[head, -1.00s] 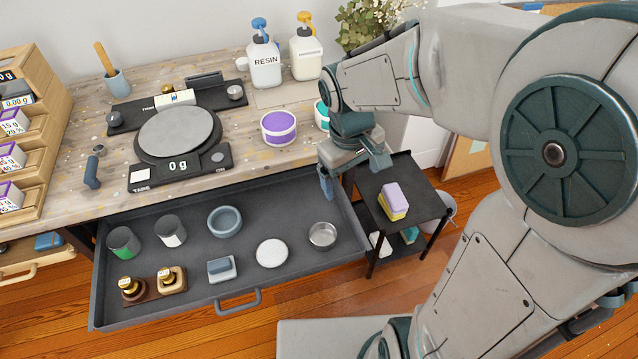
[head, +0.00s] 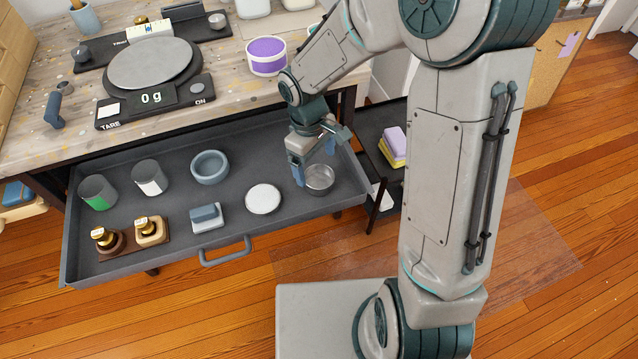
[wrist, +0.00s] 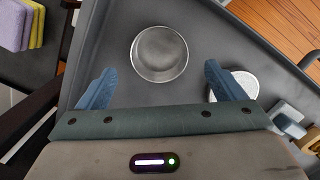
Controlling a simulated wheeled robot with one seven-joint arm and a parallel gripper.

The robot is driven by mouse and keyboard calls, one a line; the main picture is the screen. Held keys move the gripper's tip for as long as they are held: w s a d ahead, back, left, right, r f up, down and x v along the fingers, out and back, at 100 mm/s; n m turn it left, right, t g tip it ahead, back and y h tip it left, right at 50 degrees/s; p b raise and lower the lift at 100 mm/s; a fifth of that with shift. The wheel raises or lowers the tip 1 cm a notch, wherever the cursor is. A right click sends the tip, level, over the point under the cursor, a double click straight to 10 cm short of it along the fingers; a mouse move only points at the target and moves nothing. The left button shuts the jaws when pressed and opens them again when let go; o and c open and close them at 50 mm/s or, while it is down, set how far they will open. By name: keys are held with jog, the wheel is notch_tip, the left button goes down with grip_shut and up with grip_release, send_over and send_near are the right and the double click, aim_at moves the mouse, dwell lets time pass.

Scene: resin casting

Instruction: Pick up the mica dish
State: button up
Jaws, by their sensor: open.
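A small round silver metal dish (head: 319,180), which fits the mica dish, stands upright in the right part of the open drawer. My gripper (head: 314,165) hangs just above it, pointing down, open and empty. In the wrist view the dish (wrist: 160,54) lies between and slightly ahead of the two blue fingertips (wrist: 160,75), with a gap on each side. Its inside looks empty or only thinly coated; I cannot tell which. A white round dish or disc (head: 263,199) lies left of it, and shows partly behind a finger in the wrist view (wrist: 243,83).
The grey drawer (head: 240,225) also holds a blue-grey bowl (head: 210,167), a blue-grey block-like item (head: 207,217), two cups and brass-topped stamps. The drawer wall is close right of the dish. A black side cart (head: 375,140) with sponges stands beyond it. The bench and scale (head: 150,65) are behind.

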aim_at(320, 184)
jog(key=f, duration=0.2)
jog(key=f+b, duration=0.2)
jog(key=f, duration=0.1)
jog(key=shift+s+d+f, duration=0.3)
jog(key=shift+d+f, duration=0.05)
jog(key=shift+d, duration=0.05)
jog(key=shift+c, duration=0.2)
jog(key=shift+r, duration=0.1)
jog(key=c, duration=1)
